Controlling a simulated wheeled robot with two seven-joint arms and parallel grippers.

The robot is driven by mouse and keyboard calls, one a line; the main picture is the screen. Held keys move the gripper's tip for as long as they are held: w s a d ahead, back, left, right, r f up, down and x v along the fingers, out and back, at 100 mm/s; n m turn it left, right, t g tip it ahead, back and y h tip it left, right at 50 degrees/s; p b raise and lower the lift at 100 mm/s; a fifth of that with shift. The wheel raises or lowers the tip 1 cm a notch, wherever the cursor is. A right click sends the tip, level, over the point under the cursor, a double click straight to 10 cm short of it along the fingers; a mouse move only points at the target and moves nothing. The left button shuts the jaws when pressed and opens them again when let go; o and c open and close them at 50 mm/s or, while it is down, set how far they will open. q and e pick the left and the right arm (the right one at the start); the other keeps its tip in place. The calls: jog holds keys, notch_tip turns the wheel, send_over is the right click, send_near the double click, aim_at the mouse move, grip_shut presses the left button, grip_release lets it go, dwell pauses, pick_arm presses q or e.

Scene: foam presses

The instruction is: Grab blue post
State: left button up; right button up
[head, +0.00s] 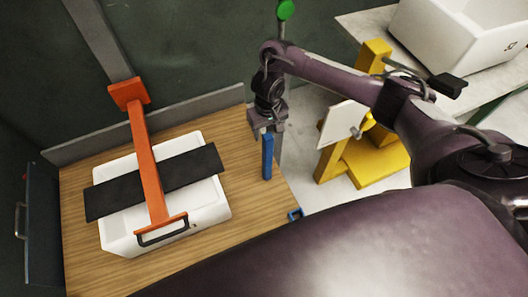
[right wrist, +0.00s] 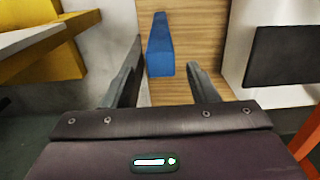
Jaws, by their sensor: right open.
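The blue post (head: 267,157) stands near the right edge of the wooden tabletop (head: 240,190). In the right wrist view the blue post (right wrist: 160,48) shows between the two finger lines, with a gap on each side. My right gripper (head: 268,138) is over the post from above, and its fingers partly hide the post's top in the head view. In the right wrist view the right gripper (right wrist: 165,55) is open, its fingers spread with nothing clamped. My left gripper is not in view.
A white tray (head: 215,205) with a dark foam slab (head: 110,195) lies under an orange press arm (head: 145,150) to the left. A yellow stand (head: 375,165) with a white plate is to the right. A small blue bracket (head: 295,214) sits at the table's edge.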

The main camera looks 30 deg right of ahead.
jog(key=b, duration=0.2)
send_over(267, 159)
jog(key=w, duration=0.2)
jog(key=f, duration=0.4)
jog(key=d+f, duration=0.1)
jog(key=f, duration=0.1)
jog(key=shift+f, duration=0.7)
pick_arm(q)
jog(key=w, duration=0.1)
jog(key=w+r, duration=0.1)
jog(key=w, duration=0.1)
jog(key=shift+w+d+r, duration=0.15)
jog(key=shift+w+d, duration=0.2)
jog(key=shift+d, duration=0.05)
pick_arm(e)
grip_shut()
